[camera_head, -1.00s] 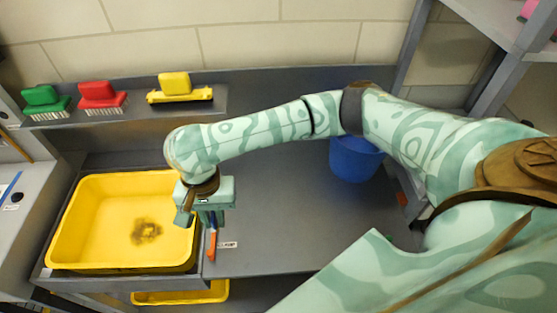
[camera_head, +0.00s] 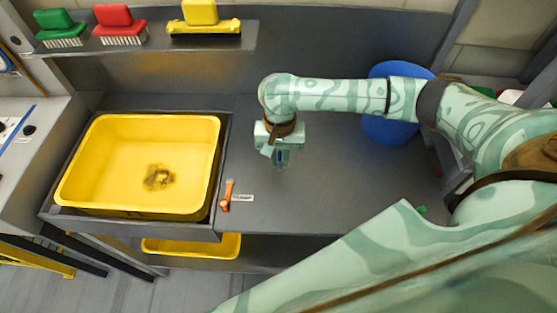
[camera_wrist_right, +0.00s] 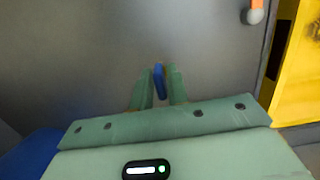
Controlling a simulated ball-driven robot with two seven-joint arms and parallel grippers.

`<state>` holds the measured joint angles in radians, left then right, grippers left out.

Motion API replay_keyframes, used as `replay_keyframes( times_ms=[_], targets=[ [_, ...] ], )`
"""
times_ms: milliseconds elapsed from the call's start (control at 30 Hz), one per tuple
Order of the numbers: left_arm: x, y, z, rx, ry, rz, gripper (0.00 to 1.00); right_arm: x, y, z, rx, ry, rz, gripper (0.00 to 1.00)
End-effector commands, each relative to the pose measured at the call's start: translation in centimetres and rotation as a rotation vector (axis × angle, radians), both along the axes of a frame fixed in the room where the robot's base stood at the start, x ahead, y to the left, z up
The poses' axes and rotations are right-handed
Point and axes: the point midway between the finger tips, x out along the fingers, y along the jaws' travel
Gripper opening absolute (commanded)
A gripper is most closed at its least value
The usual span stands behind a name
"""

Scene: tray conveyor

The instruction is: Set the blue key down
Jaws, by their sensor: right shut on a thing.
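My right gripper (camera_head: 280,165) is above the dark grey worktop (camera_head: 330,200), to the right of the yellow tray. Its two fingers show close together in the wrist view (camera_wrist_right: 160,85). It is shut on the blue key (camera_wrist_right: 160,82), a narrow blue piece between the fingertips. My left gripper is not in view.
A yellow tray (camera_head: 215,165) with a dark stain stands at left. An orange lever (camera_head: 227,194) with a white label is beside it. A blue bucket (camera_head: 390,131) is behind my right arm. Worktop under the gripper is clear.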

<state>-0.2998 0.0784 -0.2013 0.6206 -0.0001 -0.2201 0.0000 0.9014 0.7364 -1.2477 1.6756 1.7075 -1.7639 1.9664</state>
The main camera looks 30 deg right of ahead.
Motion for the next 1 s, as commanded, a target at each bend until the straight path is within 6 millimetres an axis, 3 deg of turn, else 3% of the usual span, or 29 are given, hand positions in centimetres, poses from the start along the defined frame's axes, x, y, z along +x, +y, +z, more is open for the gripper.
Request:
replay_keyframes(
  times_ms=[367,400,467,767,867,1000],
  targets=[
    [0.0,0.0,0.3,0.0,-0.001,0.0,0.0,0.1,0.0,-0.3,0.001,-0.003,-0.003,0.0],
    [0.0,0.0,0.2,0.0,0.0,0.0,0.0,0.1,0.0,-0.3,0.001,-0.003,-0.002,0.28],
    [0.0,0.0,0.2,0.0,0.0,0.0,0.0,0.1,0.0,-0.3,0.001,-0.003,-0.002,0.38],
    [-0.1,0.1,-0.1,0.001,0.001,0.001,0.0,0.1,0.0,-0.2,0.0,-0.004,0.0,0.38],
    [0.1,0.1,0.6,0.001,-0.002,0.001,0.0,0.2,0.0,1.2,0.0,-0.005,0.0,0.38],
    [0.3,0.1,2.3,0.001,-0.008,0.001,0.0,0.6,-0.3,4.6,0.0,-0.009,-0.002,0.38]
  ],
)
